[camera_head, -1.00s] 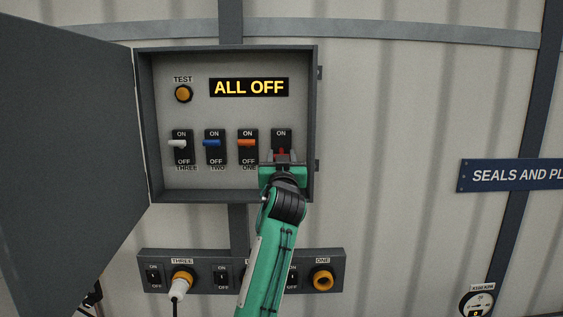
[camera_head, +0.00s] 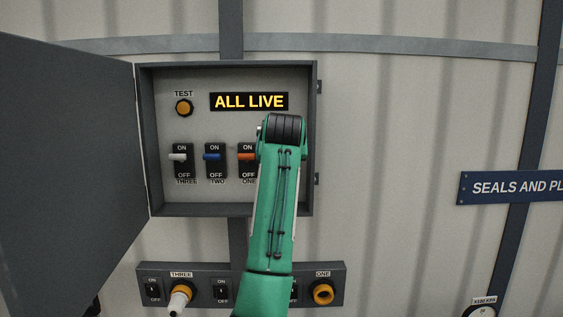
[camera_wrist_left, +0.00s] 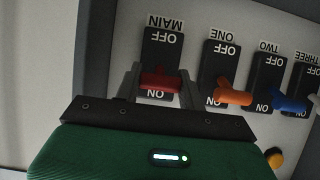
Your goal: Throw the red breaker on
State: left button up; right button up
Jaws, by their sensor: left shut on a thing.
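The red breaker lever (camera_wrist_left: 160,81) sits on the MAIN switch plate (camera_wrist_left: 162,50), at its ON end. The wrist view shows the plate upside down. My left gripper (camera_wrist_left: 160,82) is shut on the red lever, one finger on each side. In the head view my left arm hides the gripper and the red breaker. The display (camera_head: 249,101) on the breaker panel reads ALL LIVE.
White (camera_head: 178,156), blue (camera_head: 211,156) and orange (camera_head: 246,156) levers stand in a row left of my arm. The TEST button (camera_head: 184,107) is above. The open box door (camera_head: 70,170) fills the left. A socket strip (camera_head: 250,272) is below.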

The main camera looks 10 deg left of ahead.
pick_arm(q)
jog(key=shift+w+g, duration=0.1)
jog(key=shift+g, duration=0.4)
pick_arm(e)
jog(key=shift+a, duration=0.3)
pick_arm(q)
jog(key=o, duration=1)
jog(key=shift+w, duration=0.1)
jog(key=shift+r, duration=0.1)
pick_arm(e)
jog(key=shift+d+f, duration=0.1)
